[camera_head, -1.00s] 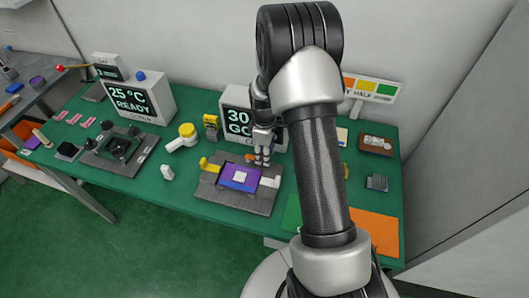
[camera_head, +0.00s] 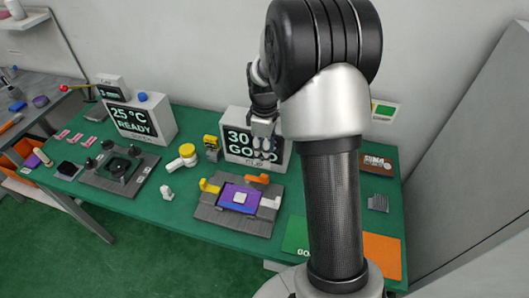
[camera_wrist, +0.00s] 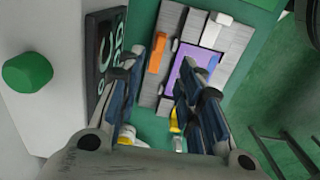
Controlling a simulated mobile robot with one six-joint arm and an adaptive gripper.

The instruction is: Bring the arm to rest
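My gripper (camera_head: 264,150) hangs in the air in front of the 30 display box (camera_head: 237,150), above the back edge of the grey fixture. In the wrist view my gripper (camera_wrist: 160,75) shows its two fingers apart with nothing between them. The grey lever fixture (camera_head: 225,222) lies on the green table. It holds a purple block with a white square (camera_head: 239,198). An orange lever (camera_head: 257,179), a yellow lever (camera_head: 209,187) and a white lever (camera_head: 269,203) sit around the block. The orange lever also shows in the wrist view (camera_wrist: 158,52). My arm hides part of the table.
A second dark fixture (camera_head: 118,170) and the 25 °C READY box (camera_head: 145,118) stand to the left. A yellow-topped white object (camera_head: 186,155) lies between the fixtures. Green (camera_head: 297,233) and orange mats (camera_head: 381,256) lie at the right. The wall is close behind.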

